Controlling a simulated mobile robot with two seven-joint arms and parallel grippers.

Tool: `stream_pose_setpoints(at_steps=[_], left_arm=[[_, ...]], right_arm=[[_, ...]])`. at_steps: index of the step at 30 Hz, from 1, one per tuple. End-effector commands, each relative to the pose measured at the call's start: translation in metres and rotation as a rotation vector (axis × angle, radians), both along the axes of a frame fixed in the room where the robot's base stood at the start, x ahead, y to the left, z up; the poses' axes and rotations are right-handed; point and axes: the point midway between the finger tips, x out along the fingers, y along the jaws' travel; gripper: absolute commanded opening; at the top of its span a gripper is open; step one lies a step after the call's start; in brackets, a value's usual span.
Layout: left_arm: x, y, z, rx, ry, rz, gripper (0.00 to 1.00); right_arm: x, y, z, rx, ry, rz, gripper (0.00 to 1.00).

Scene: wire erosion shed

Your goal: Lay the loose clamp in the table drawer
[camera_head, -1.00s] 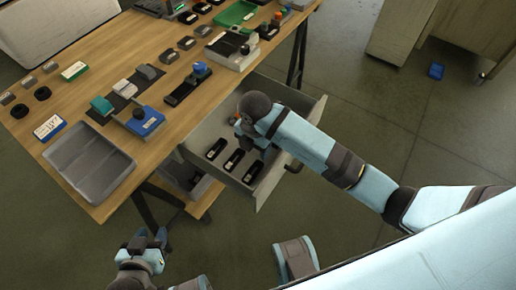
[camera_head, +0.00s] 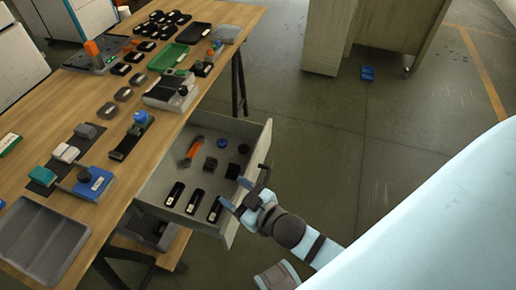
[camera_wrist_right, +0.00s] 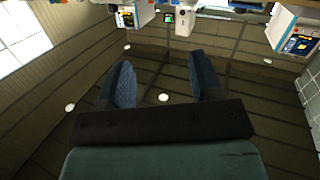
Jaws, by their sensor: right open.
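The table drawer (camera_head: 232,228) is pulled open beneath the table's right side. Inside, an orange and dark grey piece that looks like a clamp (camera_head: 194,149) lies towards the back. I cannot tell for sure that it is the loose clamp. A long black piece with a blue knob (camera_head: 130,138) lies on the tabletop. My right gripper (camera_head: 234,194) is open by the drawer's front panel, its fingers pointing at the panel. Between the fingers it is empty in the right wrist view (camera_wrist_right: 160,90). My left gripper is out of view.
The drawer also holds several black labelled pieces (camera_head: 196,200) and small dark round or square parts (camera_head: 210,163). The wooden table (camera_head: 75,105) carries a grey tray (camera_head: 88,232), a green tray (camera_head: 168,56) and several fixtures. Open floor (camera_head: 340,170) lies right of the drawer.

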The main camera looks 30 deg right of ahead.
Motion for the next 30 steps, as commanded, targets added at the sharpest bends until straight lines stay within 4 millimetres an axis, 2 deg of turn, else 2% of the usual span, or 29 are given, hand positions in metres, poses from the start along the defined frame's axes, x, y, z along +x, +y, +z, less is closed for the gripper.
stream_pose_setpoints(at_steps=[1, 3, 6, 10, 17, 20, 22, 30], left_arm=[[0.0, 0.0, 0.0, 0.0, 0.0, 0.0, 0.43], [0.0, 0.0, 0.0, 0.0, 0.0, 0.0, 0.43], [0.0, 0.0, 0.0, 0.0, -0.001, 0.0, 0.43], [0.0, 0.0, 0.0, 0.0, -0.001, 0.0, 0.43], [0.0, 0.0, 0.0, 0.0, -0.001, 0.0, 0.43], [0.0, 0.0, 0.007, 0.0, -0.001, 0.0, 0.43], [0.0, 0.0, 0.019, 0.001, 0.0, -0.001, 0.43], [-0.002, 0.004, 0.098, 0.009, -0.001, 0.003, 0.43]], right_arm=[[-0.016, -0.009, -0.019, 0.018, 0.12, -0.035, 0.59], [-0.035, -0.016, -0.04, 0.034, 0.261, -0.057, 0.59], [-0.055, -0.02, -0.058, 0.051, 0.394, -0.058, 0.59], [-0.067, -0.02, -0.067, 0.061, 0.468, -0.049, 0.59], [-0.068, -0.02, -0.068, 0.062, 0.473, -0.048, 0.59], [-0.068, -0.02, -0.061, 0.062, 0.472, -0.048, 0.59], [-0.068, -0.021, -0.05, 0.061, 0.472, -0.049, 0.59], [-0.071, -0.025, 0.026, 0.05, 0.477, -0.055, 0.59]])
